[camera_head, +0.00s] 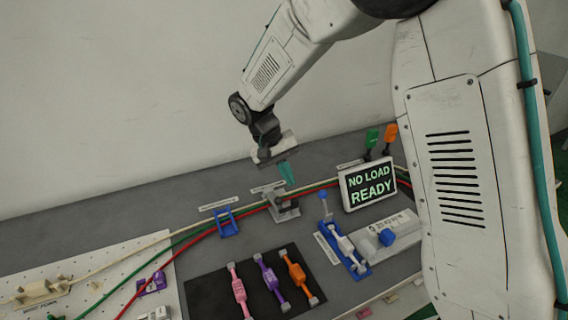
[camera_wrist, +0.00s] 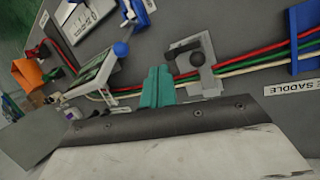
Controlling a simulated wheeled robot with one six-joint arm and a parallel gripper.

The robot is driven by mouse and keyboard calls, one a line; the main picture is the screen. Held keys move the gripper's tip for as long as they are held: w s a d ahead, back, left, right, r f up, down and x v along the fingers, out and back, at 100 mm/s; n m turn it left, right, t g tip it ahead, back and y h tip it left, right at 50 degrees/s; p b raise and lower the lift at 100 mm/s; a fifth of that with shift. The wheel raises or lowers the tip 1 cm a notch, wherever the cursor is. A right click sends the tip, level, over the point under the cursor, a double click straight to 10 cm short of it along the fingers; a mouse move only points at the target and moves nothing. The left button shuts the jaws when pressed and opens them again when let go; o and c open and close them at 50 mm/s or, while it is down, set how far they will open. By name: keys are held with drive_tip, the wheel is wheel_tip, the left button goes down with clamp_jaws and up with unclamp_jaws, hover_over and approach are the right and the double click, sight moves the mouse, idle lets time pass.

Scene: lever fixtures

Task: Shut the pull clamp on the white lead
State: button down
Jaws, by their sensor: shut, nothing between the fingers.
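A grey metal clamp (camera_head: 284,207) with a dark knob stands on the bench along the run of cables. It also shows in the wrist view (camera_wrist: 207,80), just right of my fingers. The white lead (camera_head: 130,249) runs with a green and a red lead to this clamp; it also shows in the wrist view (camera_wrist: 250,66). I cannot tell whether the clamp's jaw is shut on the white lead. My gripper (camera_head: 288,174), with teal fingers, is shut and empty above and beside the clamp; the fingers also show in the wrist view (camera_wrist: 157,85). Contact is not visible.
A blue saddle (camera_head: 228,226) holds the leads left of the clamp. A NO LOAD READY display (camera_head: 368,186) and a blue lever fixture (camera_head: 345,247) stand to the right. Pink, purple and orange pieces lie on a black mat (camera_head: 215,293) in front. A pegboard is at left.

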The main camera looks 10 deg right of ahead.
sight(325, 205)
drive_tip(key=x, duration=0.4)
drive_tip(key=shift+s+d+r, duration=0.1)
drive_tip(key=shift+s+d, duration=0.15)
drive_tip(key=shift+d, duration=0.35)
drive_tip(key=shift+s+d+r, duration=0.1)
drive_tip(key=shift+s+d, duration=0.2)
drive_tip(key=shift+d, duration=0.3)
drive_tip(key=shift+s+d+r, duration=0.1)
drive_tip(key=shift+s+d, duration=0.15)
drive_tip(key=shift+d, duration=0.35)
drive_tip(key=shift+s, duration=0.1)
drive_tip(key=shift+s+r+t, duration=0.15)
drive_tip(key=shift+s+t, duration=0.05)
drive_tip(key=shift+t, duration=0.1)
